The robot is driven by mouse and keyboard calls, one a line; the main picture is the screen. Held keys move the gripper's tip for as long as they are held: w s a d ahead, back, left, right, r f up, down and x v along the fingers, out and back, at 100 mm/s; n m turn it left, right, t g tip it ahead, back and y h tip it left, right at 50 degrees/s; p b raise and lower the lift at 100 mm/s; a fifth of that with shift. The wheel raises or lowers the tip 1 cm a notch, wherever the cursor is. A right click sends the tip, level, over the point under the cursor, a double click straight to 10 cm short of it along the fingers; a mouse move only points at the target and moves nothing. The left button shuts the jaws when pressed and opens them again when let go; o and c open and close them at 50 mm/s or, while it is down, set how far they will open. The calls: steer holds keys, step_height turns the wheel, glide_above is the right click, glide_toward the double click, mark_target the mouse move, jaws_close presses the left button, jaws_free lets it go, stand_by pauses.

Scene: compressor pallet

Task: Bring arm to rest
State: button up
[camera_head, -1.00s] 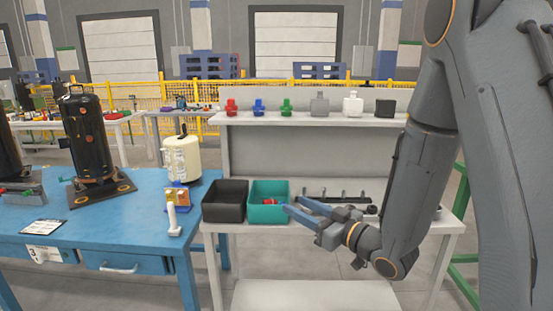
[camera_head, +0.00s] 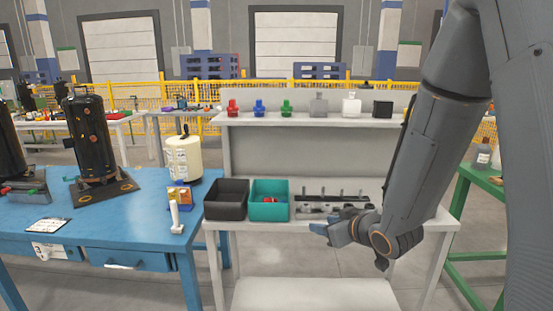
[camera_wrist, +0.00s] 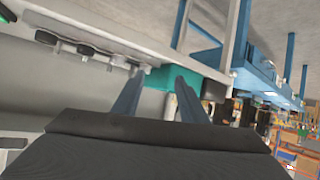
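My gripper (camera_head: 322,230) is in front of the grey bench, near the front edge of its lower shelf. In the wrist view its two blue fingers (camera_wrist: 155,97) stand apart with nothing seen between them but the background. The arm bends down from the upper right. A teal bin (camera_head: 270,201) with small coloured parts inside stands on the bench, to the left of my gripper. The teal bin also shows beyond the fingers in the wrist view (camera_wrist: 160,77).
A black bin (camera_head: 226,200) stands beside the teal one. A rack with several fittings (camera_head: 330,199) lies behind my gripper. A blue table (camera_head: 90,230) at left carries black compressors (camera_head: 88,135) and a cream tank (camera_head: 183,160). A green table (camera_head: 487,180) is at right.

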steer(key=s+d+f+m+g+h, duration=0.25)
steer(key=s+d+g+h, duration=0.35)
steer(key=s, duration=0.4)
steer(key=s+r+m+g, duration=0.1)
steer(key=s+g, duration=0.1)
steer(key=s, duration=0.6)
steer(key=s+r+m+g+y+p, duration=0.1)
steer(key=s+m+g, duration=0.1)
steer(key=s, duration=0.6)
steer(key=shift+a+r+g+p, duration=0.15)
steer(key=shift+g+p, duration=0.15)
steer(key=shift+g, duration=0.3)
steer(key=shift+c, duration=1)
steer(key=shift+s, duration=0.1)
